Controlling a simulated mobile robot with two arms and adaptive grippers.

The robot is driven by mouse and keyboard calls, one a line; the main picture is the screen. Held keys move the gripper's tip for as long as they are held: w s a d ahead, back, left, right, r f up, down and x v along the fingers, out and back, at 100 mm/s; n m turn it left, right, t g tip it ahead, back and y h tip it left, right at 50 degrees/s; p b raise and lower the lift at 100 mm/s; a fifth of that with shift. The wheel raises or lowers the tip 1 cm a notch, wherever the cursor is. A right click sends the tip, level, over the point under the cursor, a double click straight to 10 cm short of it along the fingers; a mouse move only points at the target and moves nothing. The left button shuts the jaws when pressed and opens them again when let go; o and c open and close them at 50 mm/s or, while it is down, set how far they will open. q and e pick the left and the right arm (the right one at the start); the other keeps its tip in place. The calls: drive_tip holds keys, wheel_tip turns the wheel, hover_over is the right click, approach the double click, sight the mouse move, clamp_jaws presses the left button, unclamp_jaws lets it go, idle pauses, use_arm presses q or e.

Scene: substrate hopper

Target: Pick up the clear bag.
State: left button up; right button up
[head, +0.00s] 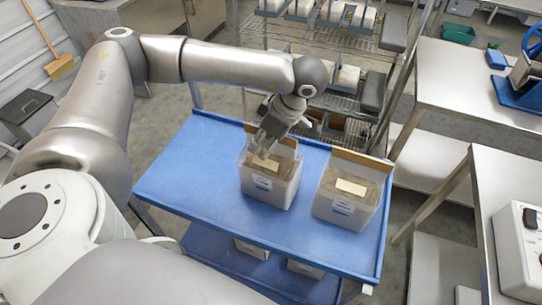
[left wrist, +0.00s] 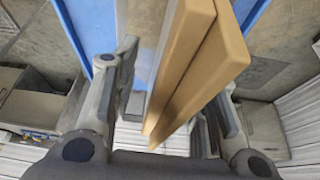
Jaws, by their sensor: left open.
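Two boxy, clear-looking bags with a brown flap at the back, a tan block inside and a white label in front stand upright on a blue cart (head: 180,180). One is the left clear bag (head: 270,190); the other is the right clear bag (head: 343,208). My left gripper (head: 262,150) is open and reaches down at the top of the left bag. In the left wrist view its fingers stand on either side of two tan boards (left wrist: 195,65). Whether a finger touches them I cannot tell. My right gripper is not in view.
More packages (head: 251,249) sit on the cart's lower shelf. A wire rack (head: 345,100) with white boxes stands behind the cart. Steel tables (head: 470,75) stand at the right. The cart top's left part is clear.

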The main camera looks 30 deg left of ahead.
use_arm(q)
drive_tip(key=c, duration=0.8)
drive_tip(key=shift+s, duration=0.15)
clamp_jaws()
